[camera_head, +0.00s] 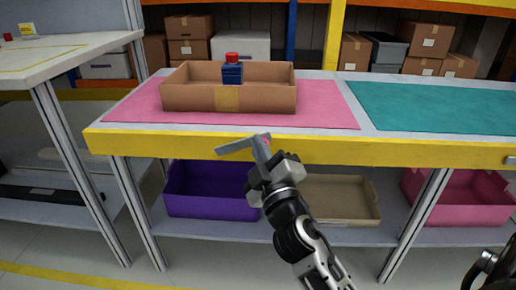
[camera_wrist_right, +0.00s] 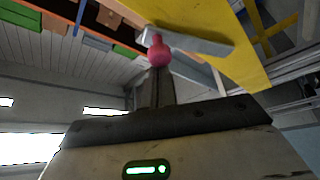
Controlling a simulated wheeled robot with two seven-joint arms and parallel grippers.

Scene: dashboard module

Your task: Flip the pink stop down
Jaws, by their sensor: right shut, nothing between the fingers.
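The pink stop is a small pink knob on a flat grey metal bar. In the right wrist view the pink knob (camera_wrist_right: 158,53) shows at the fingertips, under the grey bar (camera_wrist_right: 195,42). In the head view the bar (camera_head: 235,146) sticks out at the table's yellow front edge, and only a speck of the pink shows beside the fingers. My right gripper (camera_head: 262,148) is shut and empty, pointing up close to the knob. I cannot tell whether it touches the knob. My left gripper is not in view.
An open cardboard box (camera_head: 195,98) with a blue, red-capped bottle (camera_head: 232,70) stands on the pink mat (camera_head: 130,107). A teal mat (camera_head: 430,105) lies to the right. Purple (camera_head: 205,195), tan (camera_head: 340,200) and pink (camera_head: 460,205) bins stand on the shelf below.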

